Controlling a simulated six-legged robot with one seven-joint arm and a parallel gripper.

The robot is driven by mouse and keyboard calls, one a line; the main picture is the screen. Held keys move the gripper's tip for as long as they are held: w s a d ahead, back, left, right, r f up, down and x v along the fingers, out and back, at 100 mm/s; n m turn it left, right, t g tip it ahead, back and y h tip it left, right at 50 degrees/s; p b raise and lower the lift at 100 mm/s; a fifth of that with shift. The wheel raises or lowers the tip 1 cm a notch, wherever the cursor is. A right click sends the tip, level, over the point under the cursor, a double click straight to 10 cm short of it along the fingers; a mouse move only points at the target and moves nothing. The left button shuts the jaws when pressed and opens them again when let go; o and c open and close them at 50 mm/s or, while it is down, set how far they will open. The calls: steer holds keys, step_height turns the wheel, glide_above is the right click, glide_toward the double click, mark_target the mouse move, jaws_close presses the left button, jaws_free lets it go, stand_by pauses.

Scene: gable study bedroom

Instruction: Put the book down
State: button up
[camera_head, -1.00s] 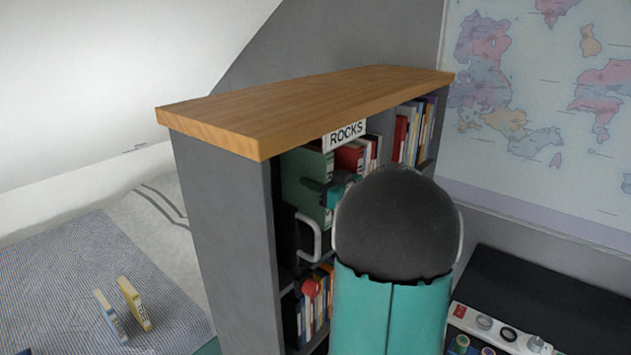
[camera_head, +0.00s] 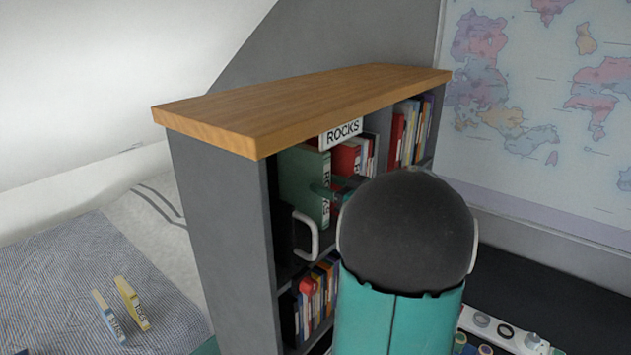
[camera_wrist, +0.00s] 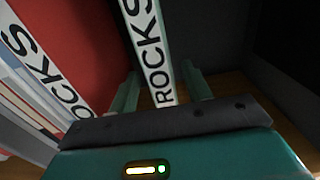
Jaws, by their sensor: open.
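The green book (camera_head: 318,195) stands upright in the upper compartment of the grey bookshelf (camera_head: 222,240), under the ROCKS sign (camera_head: 341,134). In the wrist view its spine (camera_wrist: 156,60) carries a white ROCKS label. My gripper (camera_wrist: 163,88) is open, with one teal finger on each side of the book's spine. Whether the fingers touch the covers I cannot tell. In the head view my dark, rounded arm link hides most of my gripper (camera_head: 335,190). A red book (camera_wrist: 75,50) with a ROCKS label stands to the left in the wrist view.
A wooden top (camera_head: 300,100) covers the shelf. A white curved handle shape (camera_head: 306,236) is below the green book. More books (camera_head: 318,290) fill the lower shelf. Two small books (camera_head: 132,303) lie or stand on the striped bed at left. A wall map (camera_head: 540,110) hangs behind.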

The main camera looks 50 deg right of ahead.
steer(key=s, duration=0.7)
steer(key=shift+d, duration=0.3)
